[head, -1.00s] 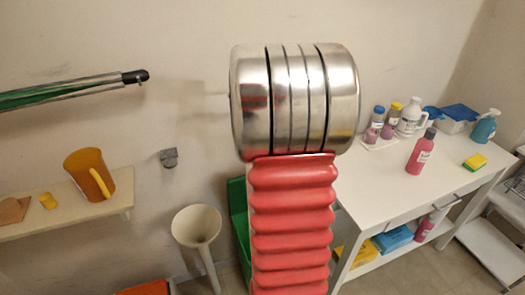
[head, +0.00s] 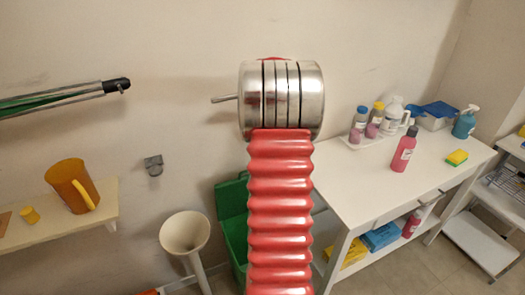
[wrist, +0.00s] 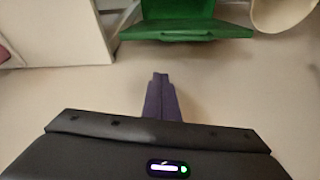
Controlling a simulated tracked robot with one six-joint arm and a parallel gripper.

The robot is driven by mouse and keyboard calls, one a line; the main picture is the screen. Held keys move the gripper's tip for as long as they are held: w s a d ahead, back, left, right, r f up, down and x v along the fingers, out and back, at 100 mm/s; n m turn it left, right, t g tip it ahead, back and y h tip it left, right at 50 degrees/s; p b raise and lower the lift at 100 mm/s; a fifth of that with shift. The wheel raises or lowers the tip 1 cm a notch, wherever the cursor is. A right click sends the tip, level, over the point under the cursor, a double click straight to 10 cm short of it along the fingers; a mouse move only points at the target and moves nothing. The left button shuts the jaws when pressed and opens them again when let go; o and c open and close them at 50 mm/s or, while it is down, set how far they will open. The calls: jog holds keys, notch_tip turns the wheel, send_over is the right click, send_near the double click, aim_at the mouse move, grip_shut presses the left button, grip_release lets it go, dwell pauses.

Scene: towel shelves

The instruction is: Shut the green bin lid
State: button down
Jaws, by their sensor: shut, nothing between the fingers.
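The green bin (head: 235,245) stands on the floor by the wall, partly hidden behind my red arm in the head view. Its green lid (head: 231,192) appears raised, tilted back toward the wall above the bin's opening. In the wrist view green bin parts (wrist: 185,33) show at the top edge, cut off by the frame; I cannot tell lid from body there. My gripper (wrist: 160,77) is shut and empty, its fingertips a little below the green edge in that picture, apart from it. In the head view my gripper is hidden behind my arm.
A white table (head: 385,170) with bottles and a yellow sponge stands right of the bin. A cream funnel-shaped stand (head: 186,236) is close on the left. A wall shelf (head: 60,220) holds an orange jug (head: 72,187). Plain wall lies behind the bin.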

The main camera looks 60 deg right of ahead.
jog(key=shift+s+a+f, duration=0.15)
jog(key=shift+f, duration=2.15)
jog(key=shift+s+a+f, duration=0.15)
jog(key=shift+f, duration=2.1)
